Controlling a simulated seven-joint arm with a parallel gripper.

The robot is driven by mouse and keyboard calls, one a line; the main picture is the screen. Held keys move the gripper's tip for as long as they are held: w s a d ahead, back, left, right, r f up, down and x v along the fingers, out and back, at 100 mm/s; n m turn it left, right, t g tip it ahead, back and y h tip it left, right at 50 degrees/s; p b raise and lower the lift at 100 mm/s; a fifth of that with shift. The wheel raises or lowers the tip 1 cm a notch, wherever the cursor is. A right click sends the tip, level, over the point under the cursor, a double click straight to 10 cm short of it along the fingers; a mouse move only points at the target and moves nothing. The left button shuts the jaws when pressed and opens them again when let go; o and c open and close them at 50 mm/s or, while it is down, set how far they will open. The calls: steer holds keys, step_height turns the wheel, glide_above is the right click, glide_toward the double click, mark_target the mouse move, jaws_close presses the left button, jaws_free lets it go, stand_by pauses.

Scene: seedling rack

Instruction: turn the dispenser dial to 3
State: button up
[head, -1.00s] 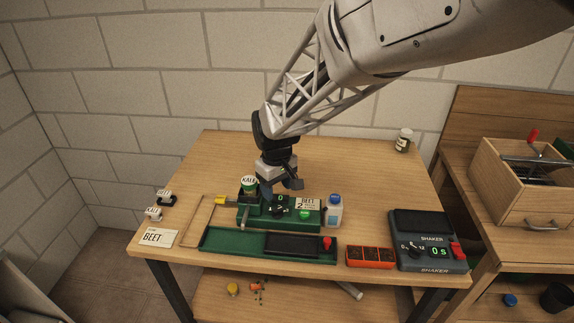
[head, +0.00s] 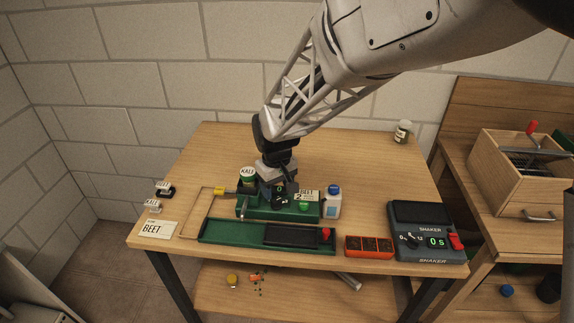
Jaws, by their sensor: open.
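The green dispenser (head: 255,212) stands near the middle of the table. Its dark dial (head: 280,202) is on the front part, under a small display that reads 0. A card marked BEET 2 (head: 307,196) is on its right part, above a bright green button (head: 304,206). My gripper (head: 279,186) is open and reaches down at the dial, its fingers over or just behind it. The fingers partly cover the dial, so its setting and any contact cannot be told. A green jar labelled KALE (head: 248,176) stands at the dispenser's left end.
A white bottle with a blue cap (head: 332,203) stands right beside the dispenser. In front lies a green tray (head: 218,231) with a black plate and red knob. An orange seedling tray (head: 369,246) and a shaker (head: 428,228) reading 0 s are at right.

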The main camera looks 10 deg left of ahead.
mark_target(278, 201)
steer(key=shift+f, duration=2.45)
steer(key=c, duration=0.9)
steer(key=shift+c, duration=0.2)
steer(key=shift+n, duration=0.5)
steer(key=o, duration=0.9)
steer(key=shift+o, duration=0.2)
steer(key=shift+r, duration=0.1)
